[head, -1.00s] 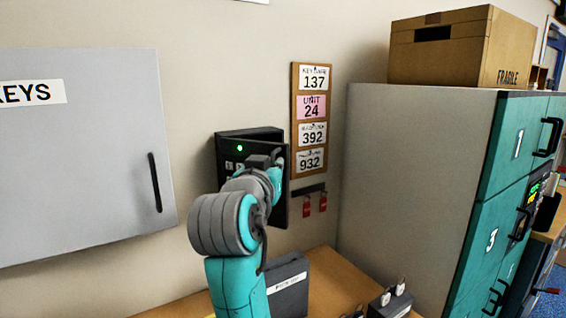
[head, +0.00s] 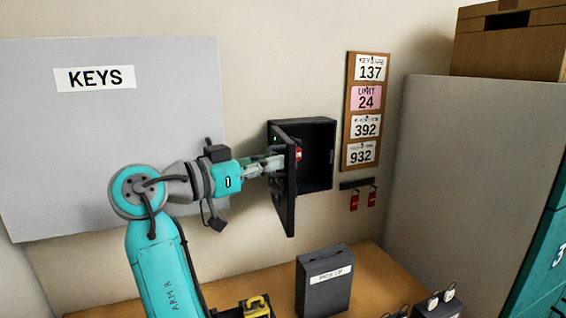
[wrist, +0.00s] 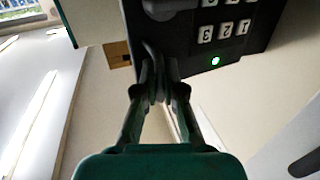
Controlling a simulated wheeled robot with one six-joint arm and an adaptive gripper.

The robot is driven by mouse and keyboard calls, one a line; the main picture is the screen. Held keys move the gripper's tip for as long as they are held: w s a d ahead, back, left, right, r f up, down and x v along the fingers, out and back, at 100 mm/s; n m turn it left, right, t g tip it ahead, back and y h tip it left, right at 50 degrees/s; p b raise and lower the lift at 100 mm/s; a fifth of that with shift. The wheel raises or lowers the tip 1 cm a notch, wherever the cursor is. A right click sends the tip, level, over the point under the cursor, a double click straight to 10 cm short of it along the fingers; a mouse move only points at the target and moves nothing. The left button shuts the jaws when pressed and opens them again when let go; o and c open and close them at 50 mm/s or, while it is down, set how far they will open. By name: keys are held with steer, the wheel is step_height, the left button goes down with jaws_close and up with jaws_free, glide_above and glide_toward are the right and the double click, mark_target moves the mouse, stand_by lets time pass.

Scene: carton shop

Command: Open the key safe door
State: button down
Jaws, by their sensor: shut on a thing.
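The key safe (head: 326,125) is a small black box on the wall. Its door (head: 291,212) stands wide open, swung out to the left, and the dark inside shows. A red tag (head: 298,154) shows at the opening beside the door. My gripper (head: 281,162) is at the outer face of the door, coming from the left. In the wrist view my gripper (wrist: 160,92) is shut on the dark door handle (wrist: 151,54), next to the keypad (wrist: 225,28) and a lit green light (wrist: 215,61). The fingertips partly hide the handle.
A large grey KEYS cabinet (head: 110,150) hangs behind my arm. A number board (head: 362,110) and red tags on a rail (head: 357,184) are right of the safe. A grey PICK UP box (head: 325,287) stands on the wooden bench (head: 375,265) below.

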steer(key=shift+w+a, duration=0.1)
steer(key=shift+a, duration=0.4)
steer(key=c, duration=1.3)
jaws_free()
steer(key=shift+o, duration=0.2)
steer(key=v, duration=1.2)
steer(key=shift+f, duration=0.1)
